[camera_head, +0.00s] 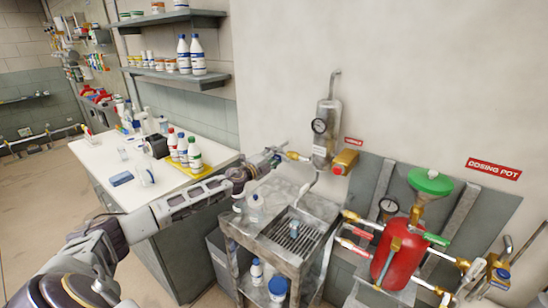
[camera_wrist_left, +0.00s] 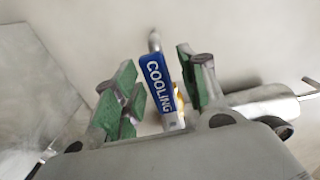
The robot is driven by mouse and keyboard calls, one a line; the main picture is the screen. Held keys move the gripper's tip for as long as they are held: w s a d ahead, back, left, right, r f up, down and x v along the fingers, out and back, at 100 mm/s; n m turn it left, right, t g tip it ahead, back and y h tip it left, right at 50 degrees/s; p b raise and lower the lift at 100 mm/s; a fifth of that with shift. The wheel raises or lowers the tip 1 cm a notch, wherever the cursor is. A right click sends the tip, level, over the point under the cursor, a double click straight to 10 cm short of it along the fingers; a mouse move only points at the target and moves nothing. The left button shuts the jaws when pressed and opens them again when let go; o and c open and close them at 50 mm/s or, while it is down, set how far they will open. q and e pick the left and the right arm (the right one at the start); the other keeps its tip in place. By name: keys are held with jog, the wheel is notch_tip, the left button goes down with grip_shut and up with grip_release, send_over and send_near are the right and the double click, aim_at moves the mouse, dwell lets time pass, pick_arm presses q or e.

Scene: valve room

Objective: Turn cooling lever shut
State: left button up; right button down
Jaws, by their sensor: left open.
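The cooling lever (camera_wrist_left: 159,83) has a blue handle with white "COOLING" lettering and shows in the left wrist view. It appears between the two green-padded fingers of my left gripper, which are spread apart with a visible gap on each side. A bit of brass fitting shows behind it. In the head view my left gripper (camera_head: 274,158) is at the brass fitting (camera_head: 295,156) left of the grey sample cylinder (camera_head: 326,130). The lever itself is too small or hidden to make out there. My right gripper is not in view.
A grey metal cart (camera_head: 284,257) with bottles and a drain grate stands below the gripper. A red dosing pot (camera_head: 393,262) with several coloured valve handles is at right. A white-topped bench (camera_head: 110,170) with bottles is at left.

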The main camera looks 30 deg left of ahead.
pick_arm(q)
grip_shut()
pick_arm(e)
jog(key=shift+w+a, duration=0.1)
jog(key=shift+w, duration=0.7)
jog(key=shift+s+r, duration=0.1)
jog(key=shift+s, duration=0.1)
